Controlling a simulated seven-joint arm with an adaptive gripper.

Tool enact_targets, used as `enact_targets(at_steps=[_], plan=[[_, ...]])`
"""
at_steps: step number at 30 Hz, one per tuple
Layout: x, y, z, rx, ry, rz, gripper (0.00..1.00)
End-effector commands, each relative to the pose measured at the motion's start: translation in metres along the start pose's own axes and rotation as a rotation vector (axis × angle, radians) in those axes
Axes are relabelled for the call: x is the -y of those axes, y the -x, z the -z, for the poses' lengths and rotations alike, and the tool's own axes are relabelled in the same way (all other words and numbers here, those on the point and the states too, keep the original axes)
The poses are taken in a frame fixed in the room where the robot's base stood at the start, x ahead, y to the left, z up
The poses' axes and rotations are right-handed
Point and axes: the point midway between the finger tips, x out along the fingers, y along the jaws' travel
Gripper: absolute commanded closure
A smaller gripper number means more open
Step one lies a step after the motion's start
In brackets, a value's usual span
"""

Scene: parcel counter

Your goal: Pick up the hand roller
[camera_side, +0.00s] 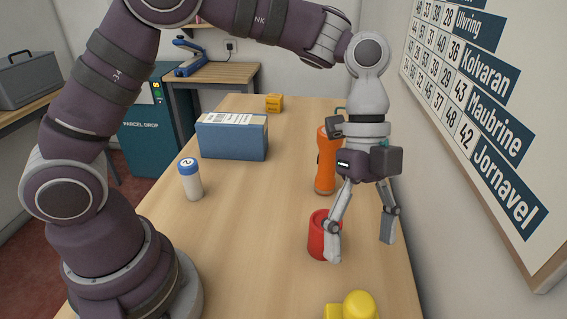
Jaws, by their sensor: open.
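No object in the side view shows clearly as a hand roller. A yellow object (354,306) with a rounded top is cut off by the bottom edge, so I cannot tell what it is. My gripper (360,240) points down over the right side of the counter, fingers apart and nothing between them. A red cylindrical object (318,238) stands just left of it, partly hidden by the left finger. I cannot tell whether the finger touches it. An orange flashlight-like object (326,165) stands upright behind, partly covered by my gripper's body.
On the wooden counter (240,255) stand a blue box (232,143) with a white label, a white bottle (192,184) with a blue cap and a small yellow box (274,103) at the back. A wall with a sign board (480,90) runs close on the right. The counter's middle is clear.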

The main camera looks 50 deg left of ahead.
Motion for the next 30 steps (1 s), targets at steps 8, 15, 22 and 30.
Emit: enact_targets(at_steps=[8,15,22,30], plan=[[0.0,-0.047,-0.001,0.004,0.002,-0.003,0.3],[0.002,-0.09,-0.003,0.005,0.004,-0.002,0.3],[0.003,-0.095,-0.003,0.004,0.006,0.003,0.3],[0.003,-0.094,-0.003,0.004,0.006,0.003,0.61]])
